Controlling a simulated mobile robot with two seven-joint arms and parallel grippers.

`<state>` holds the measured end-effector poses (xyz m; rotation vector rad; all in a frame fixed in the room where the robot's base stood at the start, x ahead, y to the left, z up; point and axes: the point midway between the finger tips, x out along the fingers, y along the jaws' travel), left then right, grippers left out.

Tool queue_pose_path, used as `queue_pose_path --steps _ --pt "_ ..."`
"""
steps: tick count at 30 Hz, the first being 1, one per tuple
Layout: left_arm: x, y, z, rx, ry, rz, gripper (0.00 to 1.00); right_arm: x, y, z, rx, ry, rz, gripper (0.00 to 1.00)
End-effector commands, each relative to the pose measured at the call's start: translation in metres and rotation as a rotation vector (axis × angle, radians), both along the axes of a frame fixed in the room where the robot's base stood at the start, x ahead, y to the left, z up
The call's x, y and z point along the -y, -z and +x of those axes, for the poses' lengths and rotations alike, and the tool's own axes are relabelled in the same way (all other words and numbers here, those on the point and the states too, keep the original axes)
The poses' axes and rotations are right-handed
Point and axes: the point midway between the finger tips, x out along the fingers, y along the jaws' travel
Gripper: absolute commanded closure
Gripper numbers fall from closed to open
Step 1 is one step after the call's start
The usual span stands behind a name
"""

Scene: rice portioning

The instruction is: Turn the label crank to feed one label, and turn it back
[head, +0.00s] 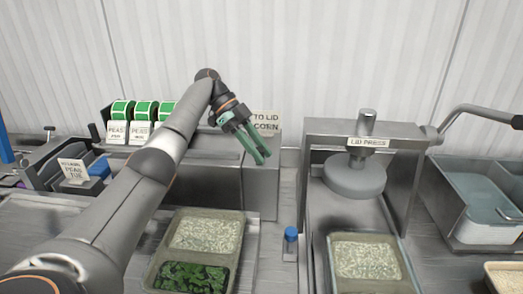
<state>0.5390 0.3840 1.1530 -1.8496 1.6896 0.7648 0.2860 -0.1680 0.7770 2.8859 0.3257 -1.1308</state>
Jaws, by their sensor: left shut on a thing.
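The label machine (262,185) is a grey metal box against the back wall, with green label rolls (122,109) at its left end. My left arm crosses in front of it from the lower left. My left gripper (260,154) has green fingers pointing down and right, in front of the box's right part. It is shut on the label crank, whose handle is mostly hidden by the fingers. How far the crank is turned cannot be told. My right gripper is out of view.
A lid press (355,174) stands to the right, with a tray (334,238) of grain under it. Another tray (240,225) holds grain and green pieces in front of the label machine. A small blue-capped bottle (290,240) stands between them. A blue-grey bin (455,185) is at far right.

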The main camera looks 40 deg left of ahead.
Motion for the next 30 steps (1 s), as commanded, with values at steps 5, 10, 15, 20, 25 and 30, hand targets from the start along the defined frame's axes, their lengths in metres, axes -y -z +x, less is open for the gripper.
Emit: queue_pose_path --steps 5,10,15,20,25,30 --pt "-0.0015 0.0001 -0.0008 -0.001 0.021 0.002 1.0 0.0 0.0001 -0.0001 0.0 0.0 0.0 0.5" --pt "-0.0016 0.0004 -0.0011 -0.001 0.026 0.002 1.0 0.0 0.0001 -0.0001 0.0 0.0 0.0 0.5" --pt "-0.0016 0.0006 -0.0011 -0.002 0.025 0.003 1.0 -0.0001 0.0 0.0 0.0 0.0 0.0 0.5" --pt "-0.0016 0.0006 -0.0011 -0.002 0.025 0.003 0.6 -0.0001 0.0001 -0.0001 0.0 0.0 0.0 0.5" --pt "-0.0014 0.0005 -0.0009 -0.002 0.024 0.002 0.41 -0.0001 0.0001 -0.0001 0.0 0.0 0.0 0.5" --pt "-0.0012 0.0004 -0.0007 -0.001 0.025 0.002 0.38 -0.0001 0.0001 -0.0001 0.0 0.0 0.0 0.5"
